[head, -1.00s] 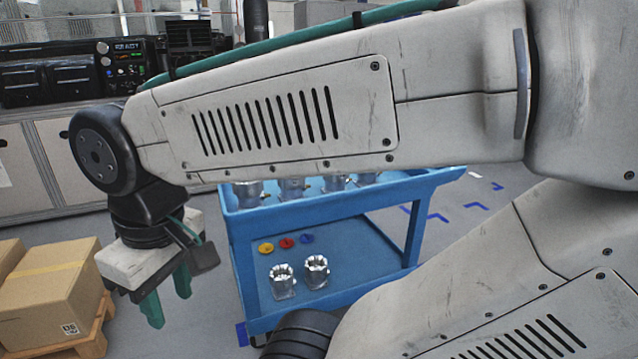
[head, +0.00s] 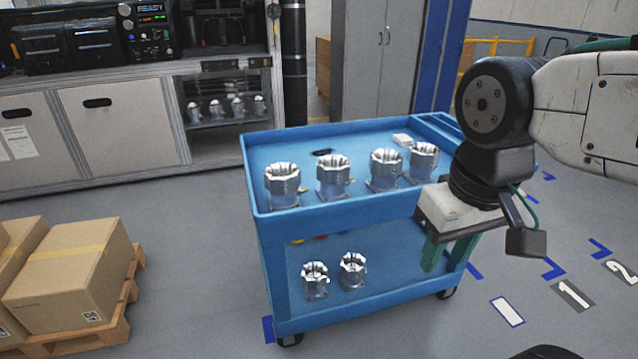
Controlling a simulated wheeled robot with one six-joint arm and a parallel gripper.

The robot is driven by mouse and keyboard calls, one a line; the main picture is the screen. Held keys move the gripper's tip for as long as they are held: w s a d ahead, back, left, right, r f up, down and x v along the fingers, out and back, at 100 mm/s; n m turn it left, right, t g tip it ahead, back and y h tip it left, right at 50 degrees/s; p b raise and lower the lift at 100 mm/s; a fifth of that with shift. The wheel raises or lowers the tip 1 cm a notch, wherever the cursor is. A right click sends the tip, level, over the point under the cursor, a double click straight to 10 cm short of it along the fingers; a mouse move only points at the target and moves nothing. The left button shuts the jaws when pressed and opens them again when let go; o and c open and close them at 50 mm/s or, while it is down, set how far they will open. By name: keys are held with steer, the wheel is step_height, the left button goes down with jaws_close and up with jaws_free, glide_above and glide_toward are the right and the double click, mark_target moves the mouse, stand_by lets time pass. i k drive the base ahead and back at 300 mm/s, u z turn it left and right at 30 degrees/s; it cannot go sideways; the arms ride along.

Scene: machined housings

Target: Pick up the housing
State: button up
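Several silver machined housings stand upright in a row on the top tray of a blue cart (head: 350,217): a left one (head: 283,186), a second (head: 333,177), a third (head: 386,170) and a right one (head: 423,162). Two more housings (head: 315,279) (head: 352,270) stand on the lower shelf. My gripper (head: 448,254) hangs pointing down in front of the cart's right part, its green fingers apart with nothing seen between them. It touches no housing that I can see.
A small white item (head: 402,140) and a dark item (head: 322,152) lie on the top tray. Cardboard boxes (head: 65,275) on a wooden pallet stand at left. A cabinet (head: 120,125) with more housings inside is behind. Floor is free around the cart.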

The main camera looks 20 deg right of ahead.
mark_target(282, 181)
steer(key=k, duration=0.5)
steer(key=z, duration=2.05)
steer(key=i, duration=1.3)
steer(key=u, duration=2.55)
